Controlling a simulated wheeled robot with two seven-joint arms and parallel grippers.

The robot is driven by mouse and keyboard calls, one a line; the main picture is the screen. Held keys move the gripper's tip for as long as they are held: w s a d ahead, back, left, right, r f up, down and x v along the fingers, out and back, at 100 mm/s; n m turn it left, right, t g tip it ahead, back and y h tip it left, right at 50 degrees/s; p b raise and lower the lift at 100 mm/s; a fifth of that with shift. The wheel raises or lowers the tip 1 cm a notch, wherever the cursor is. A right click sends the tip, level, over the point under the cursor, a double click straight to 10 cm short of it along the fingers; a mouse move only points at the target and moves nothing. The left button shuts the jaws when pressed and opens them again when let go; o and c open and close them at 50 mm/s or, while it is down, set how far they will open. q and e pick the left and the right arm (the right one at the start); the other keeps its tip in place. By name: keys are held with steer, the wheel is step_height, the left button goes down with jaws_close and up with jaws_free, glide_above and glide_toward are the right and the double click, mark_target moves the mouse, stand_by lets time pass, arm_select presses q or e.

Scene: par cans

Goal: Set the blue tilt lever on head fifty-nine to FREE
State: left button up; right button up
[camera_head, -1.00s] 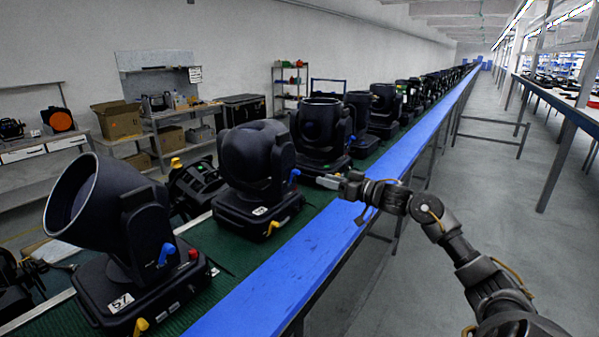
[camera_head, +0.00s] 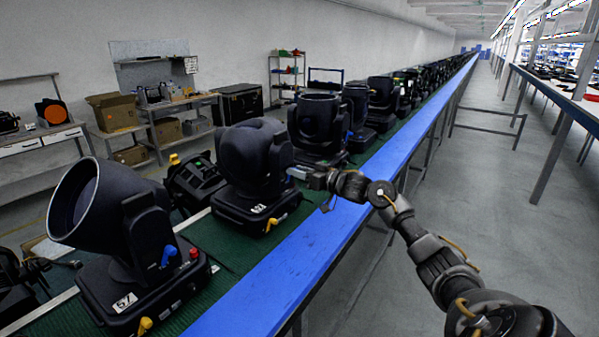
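The second moving head (camera_head: 250,160) stands upright on the green belt; the small number on its base label (camera_head: 258,209) is too small to read surely. A yellow lever (camera_head: 271,225) sits low on its base. My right gripper (camera_head: 296,172) is at the right side of this head's yoke, where a blue lever showed earlier. That lever is now hidden behind the gripper or too small to make out. Whether the fingers are open or touch anything cannot be told. My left gripper is out of view.
The nearest head (camera_head: 125,235), labelled 57, has its own blue lever (camera_head: 168,255) and a red knob. A third head (camera_head: 318,130) stands just behind my gripper, with more heads beyond. The blue rail (camera_head: 275,280) runs below my arm. The aisle at right is clear.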

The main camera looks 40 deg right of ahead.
mark_target(284, 173)
jaws_close()
steer(key=a+n+b, duration=0.1)
steer(key=n+b, duration=0.1)
steer(key=n, duration=0.2)
steer(key=a+n+b, duration=0.1)
steer(key=n+b, duration=0.1)
steer(key=n, duration=0.2)
steer(key=s+a+n+b, duration=0.1)
steer(key=n+b, duration=0.1)
steer(key=n, duration=0.1)
steer(key=shift+a+n, duration=0.1)
steer(key=shift+n, duration=0.3)
stand_by(0.4)
steer(key=shift+o, duration=0.8)
jaws_free()
